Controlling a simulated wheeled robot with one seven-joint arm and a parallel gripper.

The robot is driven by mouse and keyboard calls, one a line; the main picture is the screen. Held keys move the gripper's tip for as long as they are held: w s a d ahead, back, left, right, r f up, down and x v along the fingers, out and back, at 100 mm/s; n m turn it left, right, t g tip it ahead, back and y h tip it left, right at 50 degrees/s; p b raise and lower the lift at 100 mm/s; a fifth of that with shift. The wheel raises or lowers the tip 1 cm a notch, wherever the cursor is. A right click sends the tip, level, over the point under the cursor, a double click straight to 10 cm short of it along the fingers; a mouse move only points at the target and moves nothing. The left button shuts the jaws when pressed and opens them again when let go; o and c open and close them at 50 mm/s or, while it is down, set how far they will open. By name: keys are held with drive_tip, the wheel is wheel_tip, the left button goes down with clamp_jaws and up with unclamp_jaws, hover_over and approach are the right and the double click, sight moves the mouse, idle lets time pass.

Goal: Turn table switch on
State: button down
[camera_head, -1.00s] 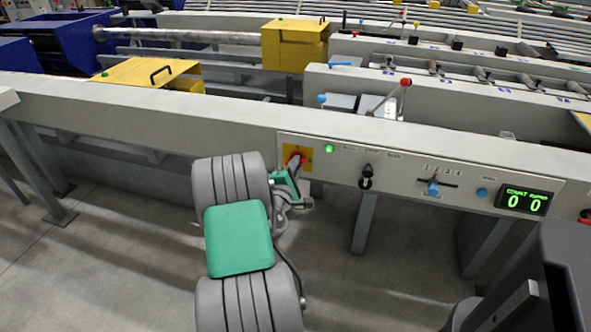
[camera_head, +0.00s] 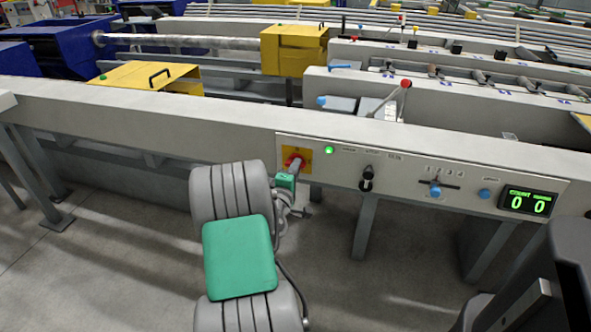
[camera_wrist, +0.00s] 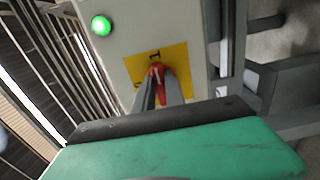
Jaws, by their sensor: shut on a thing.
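The table switch (camera_head: 290,161) is a red rotary handle on a yellow plate (camera_head: 304,152) at the left end of the control panel. In the wrist view, the red handle (camera_wrist: 157,72) sits between the two grey fingers of my gripper (camera_wrist: 158,90), on the yellow plate (camera_wrist: 176,58). My gripper (camera_head: 295,165) is shut on the handle in the head view, where the fingers partly cover it. Dark marks show on the plate above and left of the handle in the wrist view. A green lamp (camera_head: 328,150) beside the plate is lit; it also glows in the wrist view (camera_wrist: 101,25).
Right of the switch, the panel (camera_head: 400,160) carries a black key-like knob (camera_head: 366,179), a blue-tipped selector (camera_head: 435,188), a blue button (camera_head: 485,193) and a lit display (camera_head: 527,201) reading 0 0. A grey beam runs behind.

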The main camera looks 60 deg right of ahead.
drive_tip(key=shift+r, duration=0.15)
drive_tip(key=c, duration=1.4)
unclamp_jaws()
drive_tip(key=s+a, duration=0.1)
drive_tip(key=a, duration=0.6)
drive_tip(key=shift+a, duration=0.35)
drive_tip(key=shift+s, duration=0.1)
